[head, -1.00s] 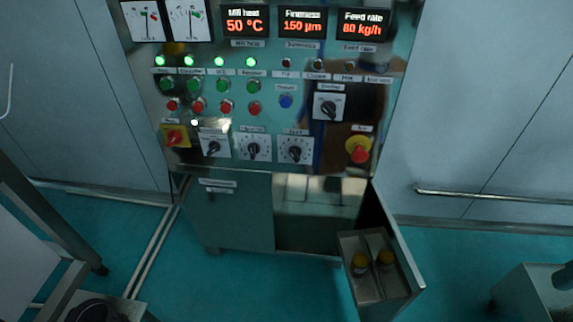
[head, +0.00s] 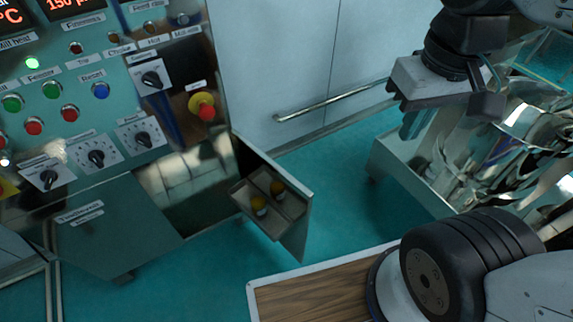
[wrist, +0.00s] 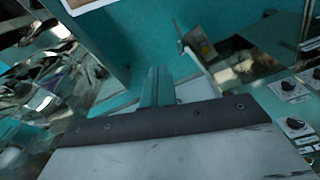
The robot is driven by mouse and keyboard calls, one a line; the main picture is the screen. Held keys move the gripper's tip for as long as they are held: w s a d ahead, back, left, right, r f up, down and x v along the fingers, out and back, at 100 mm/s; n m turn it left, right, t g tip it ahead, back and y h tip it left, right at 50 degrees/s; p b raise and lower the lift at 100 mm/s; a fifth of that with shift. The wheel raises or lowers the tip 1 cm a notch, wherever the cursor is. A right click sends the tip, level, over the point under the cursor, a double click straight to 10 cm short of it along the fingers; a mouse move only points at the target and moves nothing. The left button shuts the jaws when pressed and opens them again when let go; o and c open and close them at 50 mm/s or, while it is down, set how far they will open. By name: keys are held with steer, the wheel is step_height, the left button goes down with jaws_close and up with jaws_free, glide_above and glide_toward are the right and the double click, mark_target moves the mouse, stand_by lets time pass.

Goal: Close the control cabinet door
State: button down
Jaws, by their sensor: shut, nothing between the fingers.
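The control cabinet (head: 100,225) stands at the left of the head view with its lower right compartment (head: 190,195) uncovered. Its door (head: 298,232) is swung wide open, jutting out from the cabinet's right edge. A small tray (head: 240,190) on the door's inner side holds two yellow-capped jars. My gripper (head: 412,122) is shut and empty at the upper right, apart from the door and to its right. In the wrist view my shut fingers (wrist: 158,86) point towards the area of the open door, whose tray (wrist: 207,50) shows beyond them.
A shiny metal machine (head: 530,130) stands close behind and right of my gripper. A handrail (head: 330,103) runs along the pale back wall. A brown wood-look surface with a pale rim (head: 275,287) is at the bottom. Teal floor (head: 345,190) lies open between door and machine.

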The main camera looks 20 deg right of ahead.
steer(key=w+a+f+m+g+y, duration=0.3)
steer(key=w+f+m, duration=0.9)
steer(key=w+f, duration=1.4)
steer(key=s+a+f, duration=0.5)
steer(key=f, duration=0.5)
steer(key=shift+a+f+y, duration=0.15)
steer(key=shift+y, duration=0.25)
